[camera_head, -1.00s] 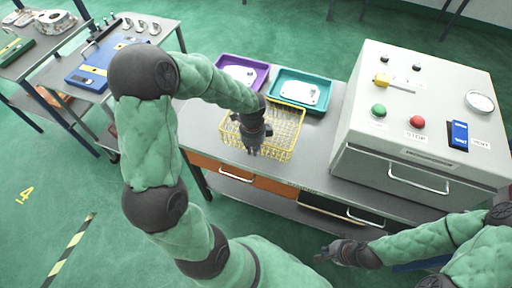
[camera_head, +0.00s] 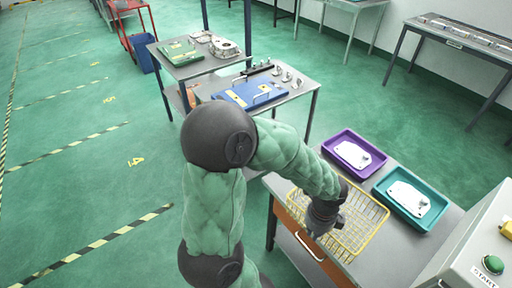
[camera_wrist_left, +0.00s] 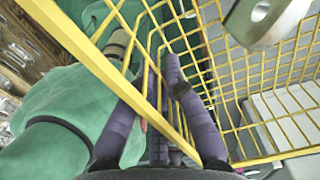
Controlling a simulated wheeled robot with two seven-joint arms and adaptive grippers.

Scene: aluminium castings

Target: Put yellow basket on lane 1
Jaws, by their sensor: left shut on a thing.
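The yellow wire basket (camera_head: 362,222) is on the grey workbench at the right of the head view, near the bench's front edge. My left gripper (camera_head: 322,218) is at the basket's near left side. In the left wrist view the purple fingers of my left gripper (camera_wrist_left: 168,95) are on both sides of the basket's yellow wire wall (camera_wrist_left: 205,60), shut on it. The basket looks empty. Whether it touches the bench cannot be told. My right gripper is out of view. Lane markings with a yellow number 4 (camera_head: 136,161) show on the floor at left.
A purple tray (camera_head: 372,168) and a teal tray (camera_head: 433,215), each with a metal part, stand behind the basket. A control box (camera_head: 482,250) stands at right. A table with a blue fixture (camera_head: 250,93) is behind my arm. The green floor at left is open.

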